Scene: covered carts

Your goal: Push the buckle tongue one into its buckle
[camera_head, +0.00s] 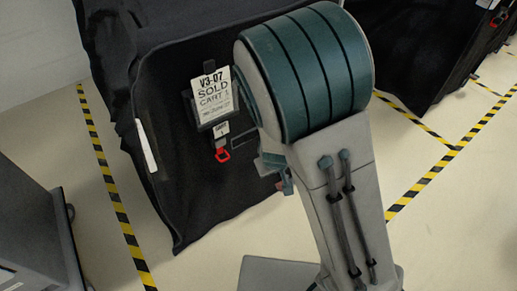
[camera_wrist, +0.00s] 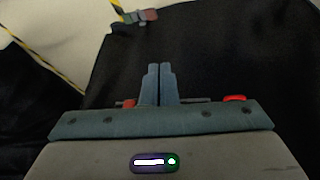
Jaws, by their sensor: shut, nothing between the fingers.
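A red ring-shaped buckle part (camera_head: 222,155) hangs below the small tag on the front of the black cart cover. I cannot tell whether it is the tongue or the buckle. My gripper (camera_head: 285,187) is low beside the cover, right of the red part, and mostly hidden by my arm. In the wrist view my gripper (camera_wrist: 159,68) is shut and empty, with its fingers together over the black cloth. A red piece (camera_wrist: 235,98) shows right of the fingers. A small grey piece with a reddish end (camera_wrist: 140,16) lies beyond the fingertips, apart from them.
Another black-covered cart (camera_head: 430,50) stands at the upper right. A grey cabinet (camera_head: 30,230) is at the lower left.

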